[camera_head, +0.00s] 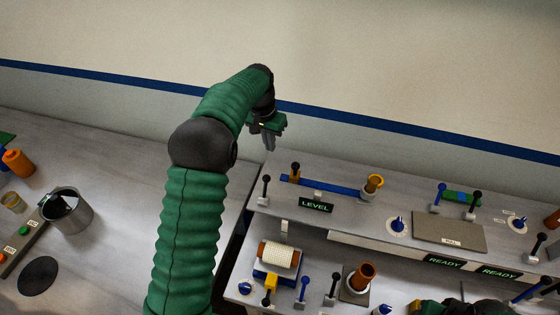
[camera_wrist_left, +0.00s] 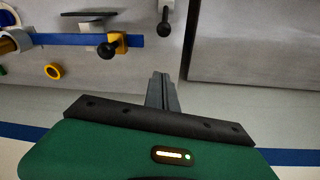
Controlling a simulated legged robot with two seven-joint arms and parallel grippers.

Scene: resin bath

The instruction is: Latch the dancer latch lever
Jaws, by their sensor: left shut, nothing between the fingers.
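A blue bar (camera_head: 330,187) lies along the upper shelf behind the LEVEL display, with a yellow block and black-knobbed lever (camera_head: 295,172) at its left end. Both also show in the left wrist view, the bar (camera_wrist_left: 70,39) and the knobbed block (camera_wrist_left: 110,46). Another black-knobbed lever (camera_head: 264,190) stands at the shelf's left end; it also shows in the left wrist view (camera_wrist_left: 165,20). No label shows which is the dancer latch lever. My left gripper (camera_head: 269,142) is shut and empty behind the shelf's left end, apart from both levers; its fingers (camera_wrist_left: 162,90) point toward the shelf.
An orange-yellow roller (camera_head: 373,183) stands at the bar's right end. A LEVEL display (camera_head: 316,205) and a blue dial (camera_head: 398,225) sit in front. A white spool (camera_head: 278,256) and several levers stand lower down. A metal pot (camera_head: 66,212) stands on the left table.

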